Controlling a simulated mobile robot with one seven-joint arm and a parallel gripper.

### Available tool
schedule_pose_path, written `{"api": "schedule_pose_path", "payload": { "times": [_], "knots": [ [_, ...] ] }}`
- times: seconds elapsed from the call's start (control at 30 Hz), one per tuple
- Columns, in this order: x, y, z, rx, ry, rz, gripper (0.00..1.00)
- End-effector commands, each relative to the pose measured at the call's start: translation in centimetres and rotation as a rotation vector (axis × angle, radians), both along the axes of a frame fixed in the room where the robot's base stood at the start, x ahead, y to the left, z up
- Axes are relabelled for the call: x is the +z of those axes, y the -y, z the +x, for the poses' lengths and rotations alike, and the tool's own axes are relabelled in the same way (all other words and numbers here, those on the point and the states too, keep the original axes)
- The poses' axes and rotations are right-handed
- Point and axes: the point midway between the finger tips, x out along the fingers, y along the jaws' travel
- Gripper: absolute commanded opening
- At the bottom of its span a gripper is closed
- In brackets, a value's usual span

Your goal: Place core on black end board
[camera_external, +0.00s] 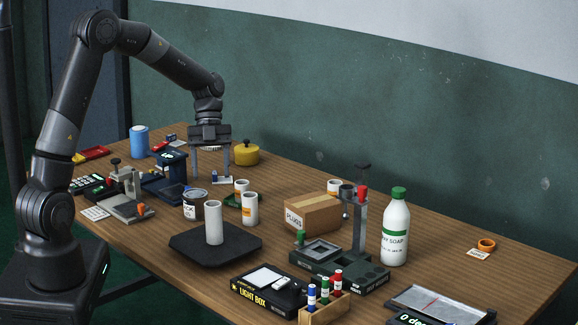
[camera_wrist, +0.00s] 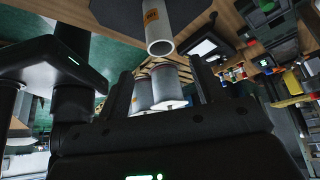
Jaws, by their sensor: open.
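The black end board (camera_external: 186,246) lies flat on the table at the front centre. A plain white core (camera_external: 213,222) stands upright on the board. Two more cores with orange labels stand behind the board's right side, a near one (camera_external: 250,209) and a farther one (camera_external: 241,188). My gripper (camera_external: 211,178) is open, fingers down, above the table behind the board and apart from the cores.
A cardboard box (camera_external: 313,214), a soap bottle (camera_external: 395,232), a stand (camera_external: 359,220) and another core (camera_external: 334,187) are to the right. A light box (camera_external: 268,288) and a marker rack (camera_external: 325,305) are at the front.

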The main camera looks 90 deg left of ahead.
Motion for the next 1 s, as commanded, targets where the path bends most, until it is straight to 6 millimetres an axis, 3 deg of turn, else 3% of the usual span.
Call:
{"api": "schedule_pose_path", "payload": {
  "times": [0.17,0.27,0.6,1.0],
  "knots": [
    [0.5,0.8,0.2,0.013,-0.015,0.015,0.61],
    [1.9,2.8,0.6,0.060,-0.056,0.058,0.61],
    [8.7,14.3,0.1,0.452,-0.182,0.289,0.61],
    [13.5,25.4,-5.5,1.003,-0.095,0.323,0.61]
  ]
}}
